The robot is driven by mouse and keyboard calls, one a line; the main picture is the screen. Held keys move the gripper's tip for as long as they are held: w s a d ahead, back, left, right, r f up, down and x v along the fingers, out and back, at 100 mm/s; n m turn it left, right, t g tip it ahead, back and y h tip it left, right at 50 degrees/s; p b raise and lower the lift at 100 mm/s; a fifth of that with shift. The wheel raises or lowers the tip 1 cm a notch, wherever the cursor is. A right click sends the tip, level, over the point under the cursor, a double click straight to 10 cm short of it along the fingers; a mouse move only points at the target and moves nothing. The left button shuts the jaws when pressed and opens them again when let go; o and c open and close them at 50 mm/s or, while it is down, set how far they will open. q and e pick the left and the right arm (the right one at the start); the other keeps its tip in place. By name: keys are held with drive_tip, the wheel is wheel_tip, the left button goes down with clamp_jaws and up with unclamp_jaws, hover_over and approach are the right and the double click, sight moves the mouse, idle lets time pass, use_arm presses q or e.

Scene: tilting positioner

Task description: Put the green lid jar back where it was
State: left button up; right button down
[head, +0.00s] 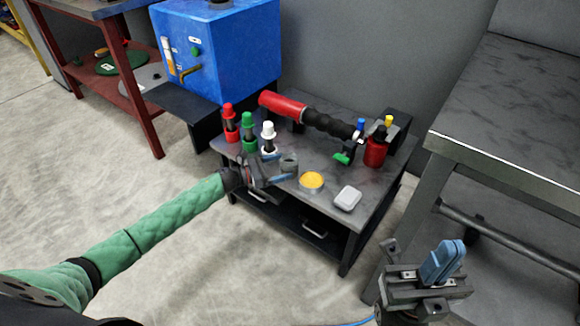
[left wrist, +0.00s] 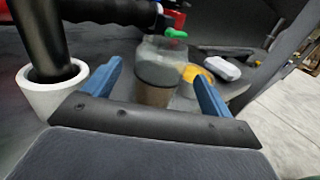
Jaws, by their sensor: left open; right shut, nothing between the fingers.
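The green lid jar (head: 249,131), with a green cap, dark middle and green base, stands upright between a red-capped one (head: 230,122) and a white-capped one (head: 268,134) on the low dark table (head: 385,195). My left gripper (head: 280,172) is open, low over the tabletop in front of the white-capped one. In the left wrist view a grey, partly see-through cup (left wrist: 158,65) shows ahead, between its blue fingers in the picture; I cannot tell whether they touch it. The green lid jar is not visible there. My right gripper (head: 443,262) is shut and empty, off the table's front right.
On the table are a yellow-topped tin (head: 312,180), a pale box (head: 347,198), a red bottle (head: 376,150) and a red-and-black handled tool (head: 305,112). A white ring base (left wrist: 45,95) is close left of the left fingers. A grey bench (head: 510,120) is at right.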

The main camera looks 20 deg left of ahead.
sight(294, 163)
use_arm(q)
drive_tip(key=shift+x, duration=2.65)
drive_tip(key=shift+f, duration=0.1)
drive_tip(key=shift+c, duration=0.4)
drive_tip(key=c, duration=1.1)
